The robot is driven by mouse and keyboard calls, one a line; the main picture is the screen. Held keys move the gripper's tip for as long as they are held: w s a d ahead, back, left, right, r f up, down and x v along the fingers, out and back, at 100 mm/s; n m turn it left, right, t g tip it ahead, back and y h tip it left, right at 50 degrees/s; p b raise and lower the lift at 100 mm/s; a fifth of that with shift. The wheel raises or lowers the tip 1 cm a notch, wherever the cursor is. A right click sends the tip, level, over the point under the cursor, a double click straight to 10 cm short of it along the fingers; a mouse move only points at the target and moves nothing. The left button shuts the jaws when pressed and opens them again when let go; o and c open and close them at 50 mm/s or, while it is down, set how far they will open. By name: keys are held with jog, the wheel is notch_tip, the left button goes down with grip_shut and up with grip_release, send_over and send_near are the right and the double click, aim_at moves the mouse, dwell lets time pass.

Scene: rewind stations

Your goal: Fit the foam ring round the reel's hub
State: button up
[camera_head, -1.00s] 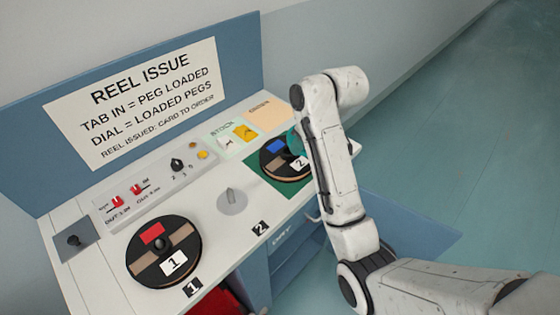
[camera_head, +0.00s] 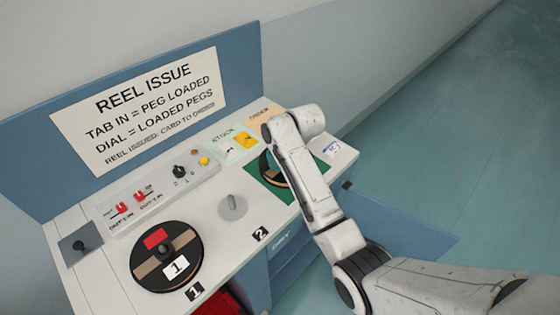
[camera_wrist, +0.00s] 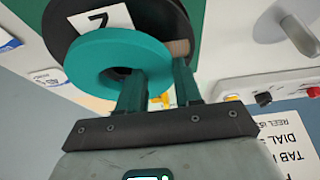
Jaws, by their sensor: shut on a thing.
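The foam ring (camera_wrist: 90,52) is a flat teal ring in the wrist view. My gripper (camera_wrist: 158,70) is shut on the ring's rim. The ring is in front of a dark reel (camera_wrist: 58,25) with a white number label, and overlaps much of it. The reel's hub is hidden, and I cannot tell whether the ring touches the reel. In the head view this reel (camera_head: 267,170) lies on a green mat (camera_head: 256,184), mostly covered by my arm. The ring and gripper are hidden there.
Reel 1 (camera_head: 150,272), with a red patch and dark knob, lies at the front left. A grey dial (camera_head: 232,207) stands between the reels. Behind are a control panel (camera_head: 160,188) and a stock area (camera_head: 226,152) with yellow and white pieces.

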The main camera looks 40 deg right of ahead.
jog(key=shift+s+a+f+b, duration=0.15)
jog(key=shift+s+f, duration=0.1)
jog(key=shift+f, duration=0.5)
jog(key=shift+s+a+f+b, duration=0.15)
jog(key=shift+s+f, duration=0.1)
jog(key=shift+f, duration=0.45)
jog(key=o, duration=1)
jog(key=shift+d, duration=0.1)
jog(key=shift+r, duration=0.25)
jog(key=w+r+v, duration=0.1)
jog(key=v, duration=1.2)
jog(key=s+a+f+g, duration=0.2)
jog(key=s+a+f, duration=0.7)
jog(key=s+f, duration=0.35)
jog(key=s+a+f+g, duration=0.1)
jog(key=s+f, duration=0.1)
jog(key=s, duration=0.6)
jog(key=s+a+f+m, duration=0.1)
jog(key=s+a+f, duration=0.1)
jog(key=s, duration=0.6)
jog(key=shift+a+g, duration=0.3)
jog(key=shift+g, duration=0.1)
jog(key=shift+f, duration=0.2)
